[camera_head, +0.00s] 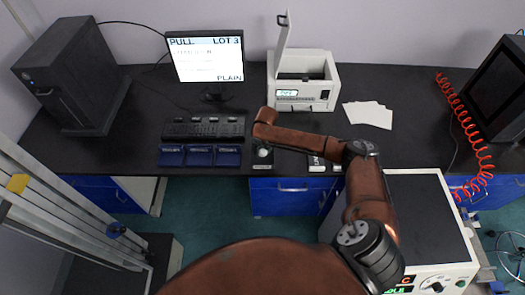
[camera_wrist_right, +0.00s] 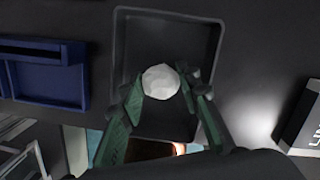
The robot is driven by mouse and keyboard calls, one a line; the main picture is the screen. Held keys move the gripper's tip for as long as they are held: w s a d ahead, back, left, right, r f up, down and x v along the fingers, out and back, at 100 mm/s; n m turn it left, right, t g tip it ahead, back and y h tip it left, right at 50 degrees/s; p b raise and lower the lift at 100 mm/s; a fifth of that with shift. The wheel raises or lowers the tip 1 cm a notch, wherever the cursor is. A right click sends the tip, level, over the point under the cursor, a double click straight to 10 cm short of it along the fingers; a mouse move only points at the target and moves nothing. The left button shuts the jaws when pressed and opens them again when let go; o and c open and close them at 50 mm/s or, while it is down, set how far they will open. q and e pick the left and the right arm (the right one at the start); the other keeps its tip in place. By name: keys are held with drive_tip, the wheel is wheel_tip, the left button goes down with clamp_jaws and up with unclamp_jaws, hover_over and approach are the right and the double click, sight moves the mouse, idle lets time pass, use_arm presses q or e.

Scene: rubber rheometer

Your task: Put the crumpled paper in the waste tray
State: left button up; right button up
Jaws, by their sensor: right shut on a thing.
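The crumpled paper (camera_wrist_right: 160,82) is a small white ball between the fingertips of my right gripper (camera_wrist_right: 161,88) in the right wrist view. The gripper is shut on it. Behind the paper is the dark square waste tray (camera_wrist_right: 122,45), with its raised rim around the ball in this view. I cannot tell how far the paper is above the tray floor. In the head view my right gripper (camera_head: 262,152) points down at the front of the bench, beside the blue trays, and largely hides the waste tray. My left gripper is not in view.
Several blue trays (camera_head: 200,155) lie left of the gripper, one close in the wrist view (camera_wrist_right: 48,85). White sheets (camera_head: 368,114) lie at right, near a red coiled hose (camera_head: 470,120).

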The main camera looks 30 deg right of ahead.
sight(264, 154)
drive_tip(key=o, duration=0.8)
drive_tip(key=r, duration=0.4)
drive_tip(key=s+r, duration=0.1)
drive_tip(key=r, duration=0.7)
drive_tip(key=shift+s+a+p, duration=0.15)
drive_tip(key=shift+s+p, duration=0.2)
drive_tip(key=shift+s, duration=0.05)
